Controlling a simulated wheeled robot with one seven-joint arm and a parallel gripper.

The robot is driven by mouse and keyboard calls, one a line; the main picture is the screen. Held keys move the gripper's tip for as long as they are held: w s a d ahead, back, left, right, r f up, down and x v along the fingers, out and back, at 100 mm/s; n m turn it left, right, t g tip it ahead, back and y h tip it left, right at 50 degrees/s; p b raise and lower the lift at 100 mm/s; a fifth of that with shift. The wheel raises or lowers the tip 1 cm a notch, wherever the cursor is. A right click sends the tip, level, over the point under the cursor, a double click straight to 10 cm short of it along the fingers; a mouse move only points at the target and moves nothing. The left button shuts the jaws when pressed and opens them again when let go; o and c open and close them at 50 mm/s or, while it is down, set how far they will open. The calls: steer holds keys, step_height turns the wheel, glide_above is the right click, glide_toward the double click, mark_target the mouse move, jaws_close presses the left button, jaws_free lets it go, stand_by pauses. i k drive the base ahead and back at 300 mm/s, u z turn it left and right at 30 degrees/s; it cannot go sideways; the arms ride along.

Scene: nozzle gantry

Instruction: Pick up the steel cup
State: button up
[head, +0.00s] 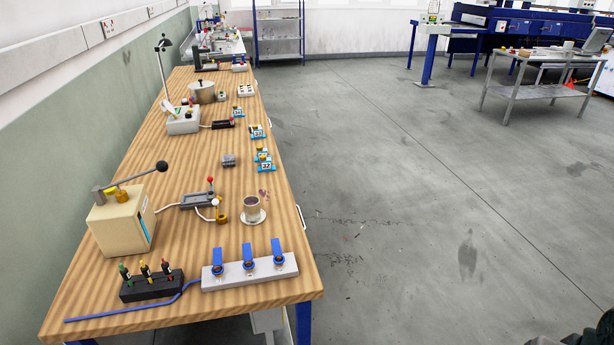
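A small grey cup (252,204) with a dark inside stands upright on a white saucer (261,217), near the right edge of the wooden bench. It is the only cup I can make out; its grey could be steel, but I cannot be sure. A larger round metallic pot (203,91) stands farther back on the bench. My gripper is not in view, and nothing touches the cup.
The wooden bench (185,240) carries a valve block with blue levers (249,268) in front of the cup, a small lever device (205,201) left of it, and a beige lever box (122,225). The grey floor right of the bench is open.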

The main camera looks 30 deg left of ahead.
mark_target(252, 209)
steer(key=i, duration=1.85)
steer(key=u, duration=3.1)
steer(key=i, duration=0.5)
steer(key=z, duration=0.05)
